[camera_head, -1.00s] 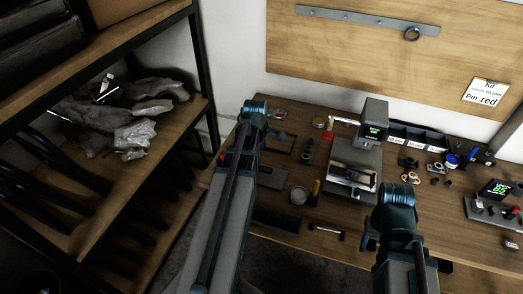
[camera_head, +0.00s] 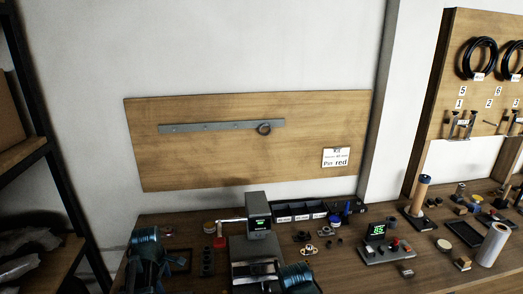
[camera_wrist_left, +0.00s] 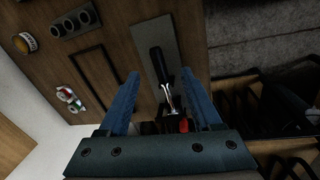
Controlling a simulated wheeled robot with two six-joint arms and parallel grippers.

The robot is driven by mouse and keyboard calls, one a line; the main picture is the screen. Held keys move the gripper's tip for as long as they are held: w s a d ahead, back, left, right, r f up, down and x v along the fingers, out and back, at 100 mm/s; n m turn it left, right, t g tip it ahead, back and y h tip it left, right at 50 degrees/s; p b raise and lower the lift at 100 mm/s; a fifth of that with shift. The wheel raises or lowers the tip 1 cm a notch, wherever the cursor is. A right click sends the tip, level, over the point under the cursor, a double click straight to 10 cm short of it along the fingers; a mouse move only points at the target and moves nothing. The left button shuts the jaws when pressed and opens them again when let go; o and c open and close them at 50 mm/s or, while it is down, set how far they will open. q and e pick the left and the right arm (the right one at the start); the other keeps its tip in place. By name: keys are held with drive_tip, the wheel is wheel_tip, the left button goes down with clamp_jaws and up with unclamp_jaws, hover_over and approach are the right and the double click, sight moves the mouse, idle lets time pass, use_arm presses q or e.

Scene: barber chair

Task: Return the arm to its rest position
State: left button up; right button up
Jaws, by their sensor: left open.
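My left gripper (camera_wrist_left: 160,73) shows in the left wrist view with its two blue fingers wide apart. A small red part shows near the gripper's base. In the head view, blue-green joints of my left arm show at the lower left and of my right arm at the bottom centre. Neither gripper's fingers can be made out there.
A dark-framed shelf (camera_head: 45,150) stands left. Wall boards are behind.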

use_arm(q)
drive_tip(key=s+d+m, duration=0.4)
drive_tip(key=d+m, duration=0.3)
drive_tip(key=d, duration=0.3)
drive_tip(key=s+d+m+g, duration=0.1)
drive_tip(key=s+d+m, duration=0.3)
drive_tip(key=d+m, duration=0.4)
drive_tip(key=s+d+m+g, duration=0.1)
drive_tip(key=s+d+m, duration=0.3)
drive_tip(key=d+m, duration=0.3)
drive_tip(key=d, duration=0.5)
drive_tip(key=shift+s+f+y, duration=0.2)
drive_tip(key=shift+f+y, duration=0.15)
drive_tip(key=shift+y, duration=0.05)
